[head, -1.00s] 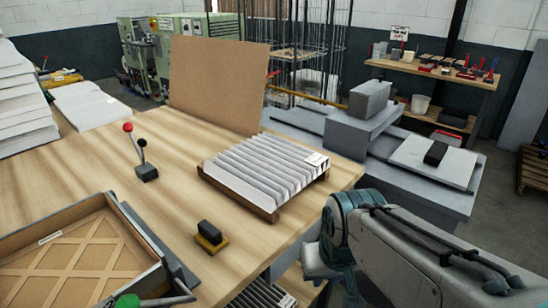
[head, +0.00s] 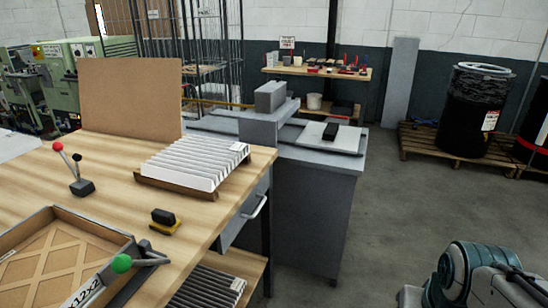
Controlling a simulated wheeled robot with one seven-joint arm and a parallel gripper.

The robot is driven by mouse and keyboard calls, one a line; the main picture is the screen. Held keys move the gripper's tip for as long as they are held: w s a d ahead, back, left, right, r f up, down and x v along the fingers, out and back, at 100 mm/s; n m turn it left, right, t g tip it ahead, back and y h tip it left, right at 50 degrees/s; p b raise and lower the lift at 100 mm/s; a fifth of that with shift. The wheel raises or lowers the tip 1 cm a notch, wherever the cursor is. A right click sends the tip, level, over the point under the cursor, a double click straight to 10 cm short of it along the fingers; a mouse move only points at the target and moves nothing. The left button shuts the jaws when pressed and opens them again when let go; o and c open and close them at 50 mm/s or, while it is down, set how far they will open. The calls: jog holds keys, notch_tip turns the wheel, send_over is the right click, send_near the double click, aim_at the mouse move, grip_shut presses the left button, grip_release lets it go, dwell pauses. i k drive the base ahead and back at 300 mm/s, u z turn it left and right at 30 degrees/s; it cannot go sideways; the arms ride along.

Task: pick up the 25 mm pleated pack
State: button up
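A white pleated pack (head: 198,160) lies in a brown wooden tray (head: 167,187) on the right part of the wooden table. It has a small label at its far right corner, too small to read. A second pleated piece (head: 210,289) shows on the shelf under the table, partly cut off by the frame edge. I cannot tell from the pictures which one is 25 mm. Part of my teal and grey arm shows at the lower right, well away from the table. My gripper's fingers are not in view.
A brown board (head: 130,98) stands behind. A grey machine (head: 318,205) stands right of the table.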

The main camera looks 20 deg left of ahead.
aim_at(198, 162)
jog(key=z, duration=0.35)
jog(key=i, duration=1.6)
jog(key=u, duration=1.7)
jog(key=i, duration=0.9)
jog(key=u, duration=0.95)
